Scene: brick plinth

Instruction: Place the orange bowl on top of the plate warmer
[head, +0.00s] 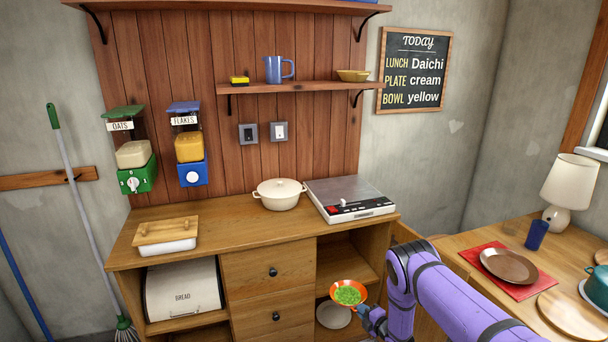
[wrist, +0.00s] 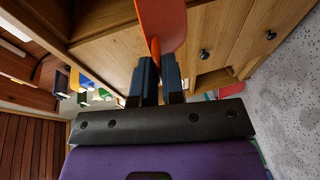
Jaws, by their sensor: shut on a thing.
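The orange bowl (head: 335,285) holds green contents and is in front of the open right-hand shelves of the wooden cabinet. My gripper (head: 363,309) is shut on its near right rim. The wrist view shows the orange bowl (wrist: 170,18) edge-on between the fingers of my gripper (wrist: 157,68). The plate warmer (head: 350,193), which I take to be the flat silver unit with a red control, sits on the right end of the cabinet top, above and behind the bowl. Its top looks bare.
A pale plate (head: 333,316) shows in the lower compartment. A side table at right holds a brown plate (head: 509,266), a blue cup (head: 537,234) and a lamp (head: 571,185).

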